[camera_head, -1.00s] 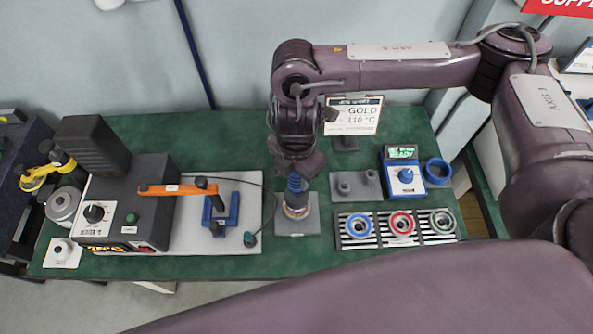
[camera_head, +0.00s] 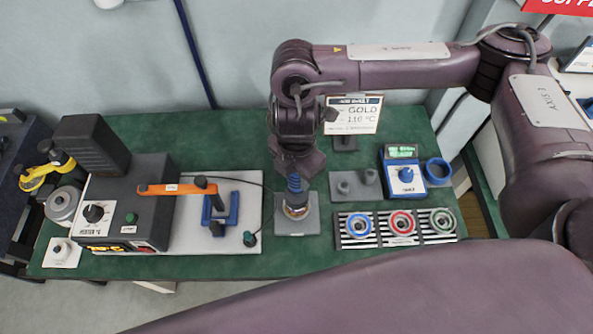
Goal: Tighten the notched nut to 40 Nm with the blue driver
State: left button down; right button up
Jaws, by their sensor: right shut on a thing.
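My right gripper (camera_head: 296,168) points down and is shut on the blue driver (camera_head: 295,184). The driver stands upright over a small round fitting with a tan ring (camera_head: 296,211) on a grey square plate (camera_head: 311,224). The notched nut is hidden or too small to make out under the driver. A blue-based controller (camera_head: 405,179) with a blue knob and a lit green display stands to the right; its display text is too blurred to read. My left gripper is not in view.
A striped rack (camera_head: 388,240) holds blue, red and green rings right of the plate. A grey block with pegs (camera_head: 354,186), a blue cup (camera_head: 437,171) and a sign (camera_head: 353,115) stand behind. A machine with an orange lever (camera_head: 172,189) is left. Green tabletop is bare in front.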

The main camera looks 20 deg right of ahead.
jog(key=shift+f+b, duration=0.55)
jog(key=shift+f, duration=0.2)
dwell(0.4)
jog(key=shift+f+p, duration=0.35)
jog(key=shift+p, duration=0.05)
dwell(2.1)
jog(key=shift+f, duration=0.1)
jog(key=shift+c, duration=0.5)
dwell(0.3)
notch_tip(320, 180, up, 5)
jog(key=p, duration=0.5)
jog(key=shift+p, duration=0.3)
